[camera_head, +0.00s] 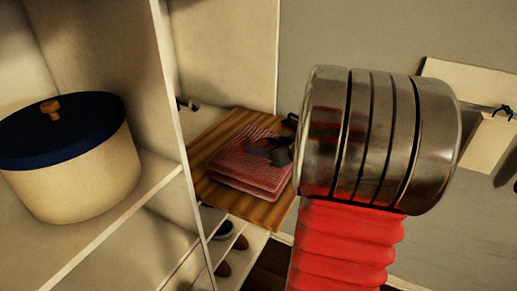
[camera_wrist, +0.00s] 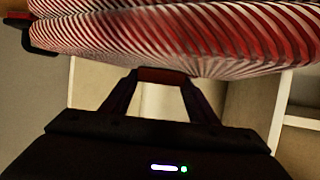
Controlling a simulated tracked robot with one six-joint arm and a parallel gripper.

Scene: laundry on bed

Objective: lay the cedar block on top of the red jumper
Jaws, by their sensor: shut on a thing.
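The red jumper (camera_head: 232,165) is folded, with red and pale stripes, and lies on a wooden board. It also fills the top of the wrist view (camera_wrist: 190,30). My gripper (camera_head: 268,150) is over the jumper's right part, its dark fingers partly hidden by my arm. In the wrist view my gripper (camera_wrist: 161,78) is shut on a small reddish-brown block, the cedar block (camera_wrist: 162,76), held between the fingertips. The block appears right at the jumper's edge in that view. I cannot tell whether it touches the cloth. In the head view the block cannot be made out clearly.
The wooden board (camera_head: 268,211) is a shelf beside a pale upright panel (camera_head: 178,110). A cream pot with a dark blue lid (camera_head: 65,135) stands on the left shelf. Shoes (camera_head: 240,242) sit on a lower shelf. A hook rail (camera_head: 470,90) is on the right wall.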

